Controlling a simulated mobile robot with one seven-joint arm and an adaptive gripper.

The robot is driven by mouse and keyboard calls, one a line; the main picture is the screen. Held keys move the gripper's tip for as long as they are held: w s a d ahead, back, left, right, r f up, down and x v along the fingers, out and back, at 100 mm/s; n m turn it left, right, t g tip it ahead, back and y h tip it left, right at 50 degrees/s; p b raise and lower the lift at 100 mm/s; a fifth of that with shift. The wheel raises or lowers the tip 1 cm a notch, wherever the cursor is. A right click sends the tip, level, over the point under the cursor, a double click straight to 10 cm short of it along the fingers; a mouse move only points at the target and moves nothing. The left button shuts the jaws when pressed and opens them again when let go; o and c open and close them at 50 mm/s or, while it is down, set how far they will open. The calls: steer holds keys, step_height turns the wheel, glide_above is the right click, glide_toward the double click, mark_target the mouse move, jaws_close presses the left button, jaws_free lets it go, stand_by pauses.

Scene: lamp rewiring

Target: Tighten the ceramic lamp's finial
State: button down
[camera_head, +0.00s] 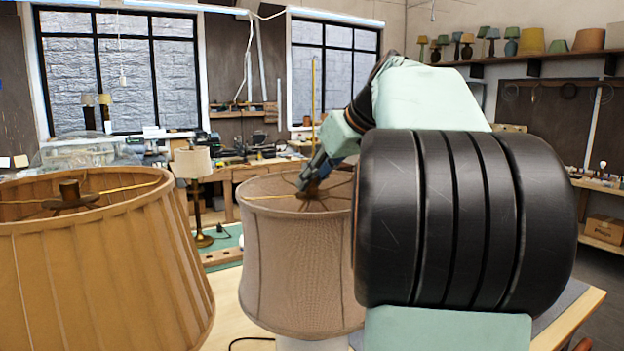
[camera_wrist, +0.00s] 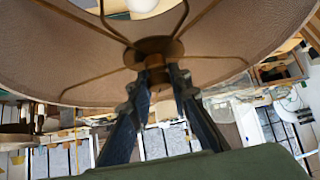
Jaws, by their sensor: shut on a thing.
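The grey-brown shade (camera_head: 295,265) stands in the middle of the head view, with a bit of a white lamp body (camera_head: 298,343) under it. My gripper (camera_head: 311,188) reaches into the shade's open top. In the wrist view my gripper (camera_wrist: 158,82) has a finger on each side of the small brown finial (camera_wrist: 155,63) and is shut on it. The finial sits at the round brass hub (camera_wrist: 153,48), where the shade's wire spokes meet. Most of the lamp body is hidden under the shade.
A pleated tan shade (camera_head: 95,265) stands close on the left, with its own dark knob (camera_head: 69,189) at the top. A small lamp with a cream shade (camera_head: 191,163) stands behind on a green mat (camera_head: 226,238). My arm hides much of the right side.

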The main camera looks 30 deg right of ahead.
steer(key=shift+a+m+h+b, duration=0.1)
steer(key=shift+m+h+b, duration=0.45)
steer(key=shift+m+h, duration=0.35)
steer(key=m+h, duration=0.1)
steer(key=m, duration=0.1)
steer(key=shift+m+h, duration=0.4)
steer(key=m+g+h, duration=0.1)
steer(key=m+h, duration=0.1)
steer(key=m, duration=0.1)
steer(key=shift+r, duration=0.1)
steer(key=m+g+h, duration=0.1)
steer(key=m, duration=0.1)
steer(key=m+g+h, duration=0.1)
steer(key=m, duration=0.1)
steer(key=shift+w+m+g+h+p, duration=0.1)
steer(key=shift+m+g+h+p, duration=0.2)
steer(key=shift+h+p, duration=0.1)
steer(key=m+g+h+p, duration=0.1)
steer(key=m+g, duration=0.1)
steer(key=m, duration=0.1)
steer(key=m+g+p, duration=0.2)
steer(key=m, duration=0.1)
steer(key=shift+g+h, duration=0.3)
steer(key=shift+h, duration=0.1)
steer(key=m+g+p, duration=0.1)
steer(key=m+g, duration=0.2)
steer(key=m, duration=0.1)
steer(key=shift+m+g+y, duration=0.3)
steer(key=shift+m+g, duration=0.2)
steer(key=shift+m, duration=0.2)
